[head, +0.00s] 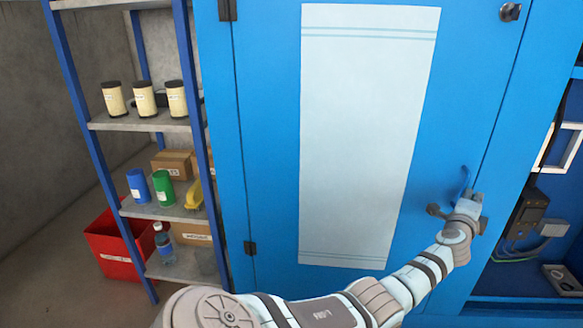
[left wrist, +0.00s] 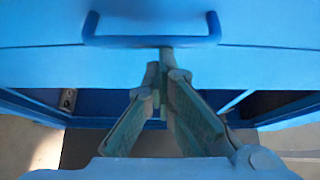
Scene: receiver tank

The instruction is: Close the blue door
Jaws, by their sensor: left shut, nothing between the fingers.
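The blue door (head: 265,130) fills the middle of the head view and bears a tall pale panel (head: 370,130). Its blue bar handle (head: 465,180) is near the door's right edge and also shows in the left wrist view (left wrist: 150,41). My left gripper (head: 462,203) is in front of the door at the handle's lower end. In the left wrist view, the fingertips (left wrist: 160,67) come together just below the handle, with nothing between them. I cannot tell whether they touch the door. How far the door stands from its frame is unclear. My right gripper is not in view.
Right of the door is an open blue compartment with a dark box (head: 530,210) and cables. At left, a blue-posted shelf (head: 150,123) holds jars, cups, cartons and a bottle. A red bin (head: 110,250) stands on the floor.

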